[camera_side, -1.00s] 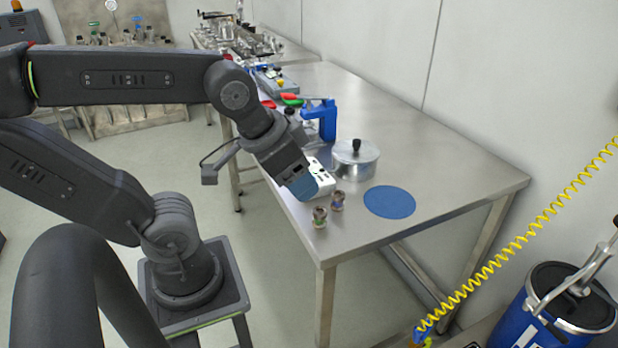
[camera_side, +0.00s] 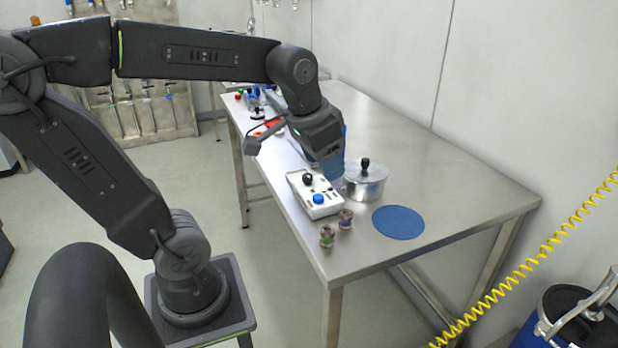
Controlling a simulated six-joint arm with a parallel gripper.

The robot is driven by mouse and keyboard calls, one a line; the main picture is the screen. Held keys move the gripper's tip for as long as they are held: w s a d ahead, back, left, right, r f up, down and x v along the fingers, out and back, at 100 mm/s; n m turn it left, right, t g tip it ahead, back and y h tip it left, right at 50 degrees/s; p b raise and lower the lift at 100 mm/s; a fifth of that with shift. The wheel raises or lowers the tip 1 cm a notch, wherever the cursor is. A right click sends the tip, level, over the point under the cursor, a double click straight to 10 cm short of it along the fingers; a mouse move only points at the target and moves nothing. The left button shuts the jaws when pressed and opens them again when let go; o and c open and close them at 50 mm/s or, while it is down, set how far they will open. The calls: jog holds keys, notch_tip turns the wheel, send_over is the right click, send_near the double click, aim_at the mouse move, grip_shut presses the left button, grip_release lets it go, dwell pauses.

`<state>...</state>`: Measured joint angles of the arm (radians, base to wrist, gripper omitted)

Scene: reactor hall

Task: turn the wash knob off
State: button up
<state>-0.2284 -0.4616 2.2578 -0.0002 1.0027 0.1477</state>
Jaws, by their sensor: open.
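A white control box (camera_side: 305,203) lies near the front left edge of the steel table (camera_side: 455,200). On its top are a black knob (camera_side: 307,179) and a blue knob (camera_side: 319,199). I cannot read any labels, so I cannot tell which one is the wash knob, nor how either is turned. My gripper (camera_side: 334,170) points down just behind and to the right of the box, between it and the lidded pot. It is open and nothing shows in it. It appears apart from both knobs, though its tips are hard to make out.
A metal pot (camera_side: 366,187) with a black-knobbed lid stands close to the right of my gripper. Two small spools (camera_side: 326,236) (camera_side: 346,219) stand in front of the box. A flat blue disc (camera_side: 398,222) lies to the right. The table's right side is clear.

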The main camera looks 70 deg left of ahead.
jog(key=w+a+n+g, duration=0.15)
jog(key=w+a, duration=0.45)
jog(key=a, duration=0.7)
jog(key=g, duration=0.2)
send_near(307, 175)
jog(key=shift+n+h, duration=0.25)
jog(key=shift+h, duration=0.15)
jog(key=f, duration=0.9)
jog(key=shift+w+a+f, duration=0.1)
jog(key=shift+w+a, duration=0.05)
jog(key=shift+a, duration=0.15)
jog(key=shift+c, duration=0.3)
jog(key=c, duration=0.9)
jog(key=shift+o, duration=0.2)
